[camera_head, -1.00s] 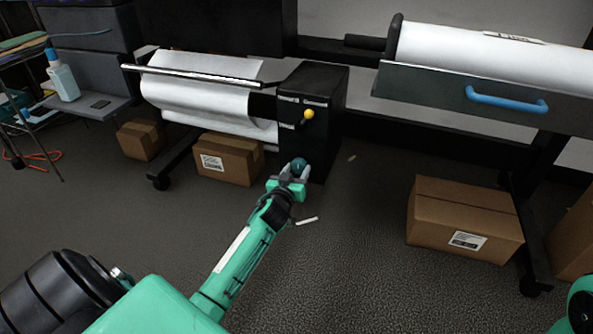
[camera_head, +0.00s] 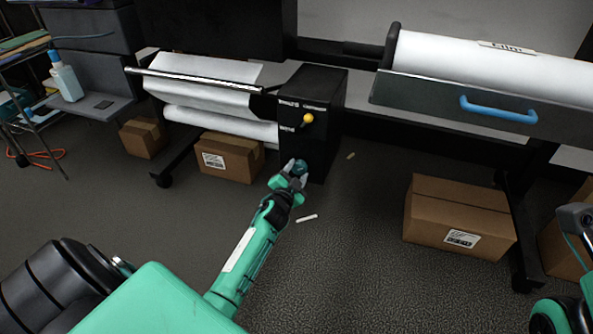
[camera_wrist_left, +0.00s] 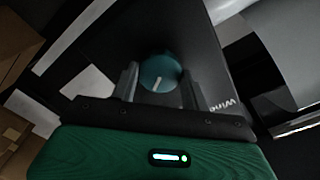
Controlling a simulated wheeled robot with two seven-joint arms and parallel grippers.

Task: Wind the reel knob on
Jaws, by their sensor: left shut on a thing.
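The reel knob (camera_head: 300,166) is a round teal knob low on the front of the black control box (camera_head: 316,130). A yellow-tipped lever (camera_head: 308,117) sits above the knob on the same panel. At the lower right edge a part of my right arm shows, but its fingertips are not clear.
A white film sheet (camera_head: 205,97) hangs left of the box. A large film roll (camera_head: 500,66) lies behind a grey panel with a blue handle (camera_head: 498,110). Cardboard boxes (camera_head: 460,215) stand on the floor. A small white strip (camera_head: 307,218) lies near my left arm.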

